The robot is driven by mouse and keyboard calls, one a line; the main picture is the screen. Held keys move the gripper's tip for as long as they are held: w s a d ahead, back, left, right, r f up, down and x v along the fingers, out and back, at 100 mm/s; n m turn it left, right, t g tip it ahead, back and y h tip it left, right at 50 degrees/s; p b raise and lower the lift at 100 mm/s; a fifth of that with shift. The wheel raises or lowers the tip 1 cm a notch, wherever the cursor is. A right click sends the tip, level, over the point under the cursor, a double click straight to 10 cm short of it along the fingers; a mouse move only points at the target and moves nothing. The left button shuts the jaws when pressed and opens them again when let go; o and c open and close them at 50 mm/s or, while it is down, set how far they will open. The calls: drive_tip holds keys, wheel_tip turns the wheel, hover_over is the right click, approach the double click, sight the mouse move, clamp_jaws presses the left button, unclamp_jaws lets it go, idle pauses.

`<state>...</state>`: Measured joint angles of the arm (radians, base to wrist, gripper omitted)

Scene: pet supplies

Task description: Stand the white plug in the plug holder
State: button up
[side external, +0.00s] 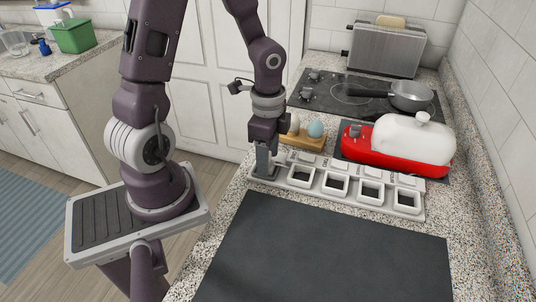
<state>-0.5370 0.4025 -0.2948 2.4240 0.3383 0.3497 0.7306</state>
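A tan wooden block (302,141) stands on the counter behind a long pale tray. It looks like the plug holder. A white rounded piece (294,125), which may be the white plug, and a pale blue egg-shaped piece (316,129) show upright at the block. My arm partly hides the white piece, so I cannot tell how it is seated. My gripper (264,171) points down at the left end of the tray, in front of the block. Its fingers hide what is between them, and I cannot tell whether they are open.
The long pale tray (388,206) has several square openings in a row. A red and white appliance (410,142) stands behind its right part. A pan (411,96) sits on the dark hob, with a toaster (384,50) behind. A dark mat (325,255) in front is clear.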

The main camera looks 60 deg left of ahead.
drive_tip(key=shift+r, duration=0.1)
wheel_tip(320, 180, up, 12)
drive_tip(key=s+d+r+n+t, duration=0.5)
drive_tip(key=s+d+r+n, duration=0.2)
drive_tip(key=s+n, duration=0.2)
drive_tip(key=shift+s+d+r+t, duration=0.2)
drive_tip(key=shift+s+d+t, duration=0.1)
idle(0.9)
